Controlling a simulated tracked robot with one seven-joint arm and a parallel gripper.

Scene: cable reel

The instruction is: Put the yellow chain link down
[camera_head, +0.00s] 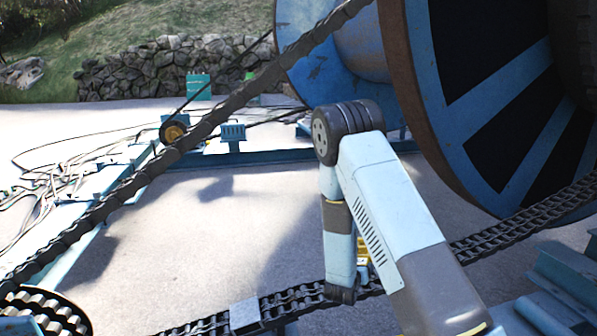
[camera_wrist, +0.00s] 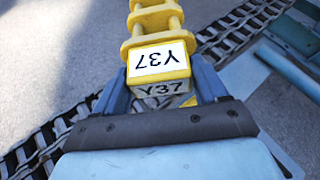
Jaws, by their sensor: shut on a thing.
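The yellow chain link (camera_wrist: 158,52) is between the two blue fingers of my gripper (camera_wrist: 162,95) in the wrist view. A white label reading Y37 is on its near block, and its yellow rollers and plates reach up past the top edge of the view. My gripper is shut on it. In the head view only a small yellow part of the link (camera_head: 363,252) shows behind my arm, just above the dark chain (camera_head: 300,298). My gripper is hidden there by my arm. I cannot tell whether the link touches the chain.
A large blue and rusty cable reel (camera_head: 405,90) stands at the upper right. Another chain run (camera_head: 190,138) slants across the left. A flat grey plate (camera_head: 244,314) lies on the lower chain. Loose cables (camera_head: 50,185) lie at left. Concrete ground (camera_head: 220,235) between is clear.

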